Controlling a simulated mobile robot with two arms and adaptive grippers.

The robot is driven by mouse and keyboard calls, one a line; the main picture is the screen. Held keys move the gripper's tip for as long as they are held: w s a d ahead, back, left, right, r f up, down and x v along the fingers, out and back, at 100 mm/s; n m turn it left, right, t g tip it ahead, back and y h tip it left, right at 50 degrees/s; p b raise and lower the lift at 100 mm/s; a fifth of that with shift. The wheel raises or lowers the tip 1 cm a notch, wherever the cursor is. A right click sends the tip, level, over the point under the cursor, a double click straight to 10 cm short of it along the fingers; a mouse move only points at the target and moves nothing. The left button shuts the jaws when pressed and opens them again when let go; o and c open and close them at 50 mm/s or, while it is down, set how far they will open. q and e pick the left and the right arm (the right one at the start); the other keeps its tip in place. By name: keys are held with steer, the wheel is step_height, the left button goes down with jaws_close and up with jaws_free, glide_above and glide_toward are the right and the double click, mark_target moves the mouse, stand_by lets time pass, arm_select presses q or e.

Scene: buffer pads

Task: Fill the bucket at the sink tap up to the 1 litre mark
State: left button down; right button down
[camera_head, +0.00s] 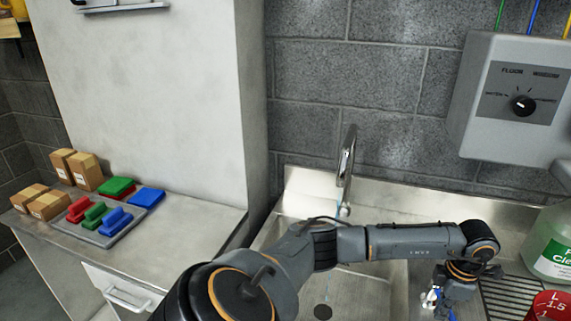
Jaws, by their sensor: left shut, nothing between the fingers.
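The steel tap (347,160) rises at the back of the sink (350,285). A faint bluish streak shows below its spout, and I cannot tell whether it is running water. A red bucket (553,302) with white marks, "L" and "1.5" readable, is at the bottom right corner, mostly cut off by the frame. Its 1 litre mark and the inside are not visible. My left arm crosses in front of the sink. My left gripper (440,302) points down, shut and empty, left of the bucket and apart from it. My right gripper is out of view.
A clear bottle of green liquid (552,245) stands behind the bucket, beside a ribbed drainboard (508,298). A grey dispenser box with a dial (520,104) hangs on the wall. The left counter holds cardboard boxes (84,170) and a tray of coloured pads (100,236).

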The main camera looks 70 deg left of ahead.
arm_select(q)
steer(key=shift+w, duration=0.1)
steer(key=shift+w+d+b, duration=0.35)
steer(key=shift+w+b, duration=0.15)
steer(key=shift+w+d, duration=0.25)
steer(key=shift+w, duration=0.2)
